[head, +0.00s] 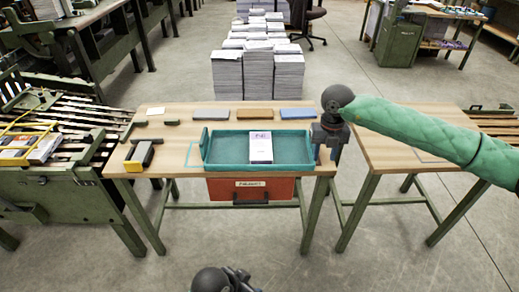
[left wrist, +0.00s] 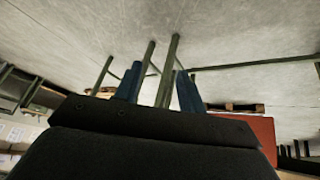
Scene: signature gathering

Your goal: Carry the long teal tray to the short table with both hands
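The long teal tray (head: 225,163) lies flat on the wooden table (head: 160,182). A white stack of printed sheets (head: 261,141) lies in it. The tray's left end wall stands up clear. My right gripper (head: 329,155) points down at the tray's right end and covers it; I cannot tell whether its fingers are closed on the tray. My left gripper (head: 240,277) is low at the bottom of the head view, well in front of the table. In the left wrist view its two blue fingers (left wrist: 158,88) stand apart with nothing between them.
Another table (head: 385,150) stands to the right past a gap, with a thin outline on its bare top. A red drawer (head: 275,189) hangs under the tray's table. Coloured pads (head: 254,114) and a yellow-black tool (head: 139,155) lie around the tray. Paper stacks (head: 258,70) stand behind.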

